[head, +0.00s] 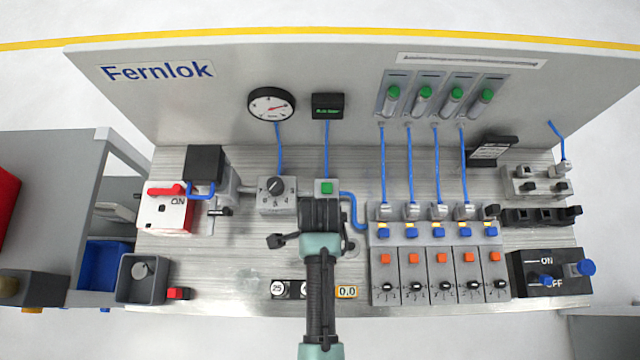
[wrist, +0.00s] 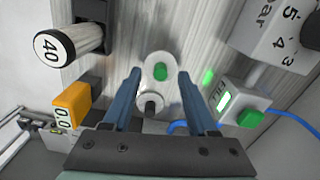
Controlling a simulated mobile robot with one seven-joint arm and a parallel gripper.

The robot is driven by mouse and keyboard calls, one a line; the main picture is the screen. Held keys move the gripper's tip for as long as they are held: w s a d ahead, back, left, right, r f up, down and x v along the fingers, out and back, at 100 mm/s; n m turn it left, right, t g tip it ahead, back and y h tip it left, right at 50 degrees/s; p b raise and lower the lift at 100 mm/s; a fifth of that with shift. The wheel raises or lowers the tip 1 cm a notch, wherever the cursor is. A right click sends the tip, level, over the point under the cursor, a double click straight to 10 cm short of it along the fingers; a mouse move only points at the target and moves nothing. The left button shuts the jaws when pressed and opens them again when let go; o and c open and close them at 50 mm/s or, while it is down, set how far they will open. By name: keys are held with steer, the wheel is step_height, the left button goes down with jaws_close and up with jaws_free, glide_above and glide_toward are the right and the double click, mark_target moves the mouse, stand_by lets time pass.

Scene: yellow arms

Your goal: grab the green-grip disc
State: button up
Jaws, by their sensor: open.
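In the wrist view, a pale rounded piece with a raised green oval grip (wrist: 160,73) on its face stands out from the grey brushed panel; I take it for the green-grip disc. A dark round peg or knob shows at its lower end. My gripper (wrist: 162,76) is open, with one blue finger left of the piece and one right of it in the picture. I cannot tell how far the fingertips are from it in depth. In the head view my gripper (head: 320,216) is over the middle of the bench, and I cannot make out the disc there.
In the wrist view a white-faced cylinder marked 40 (wrist: 54,46) and a yellow 0.0 block (wrist: 72,104) are at left. A box with a green button (wrist: 250,118) and a blue hose is close at right. A numbered dial box (head: 277,194) stands left of my gripper.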

steer(key=shift+f, duration=0.8)
jaws_close()
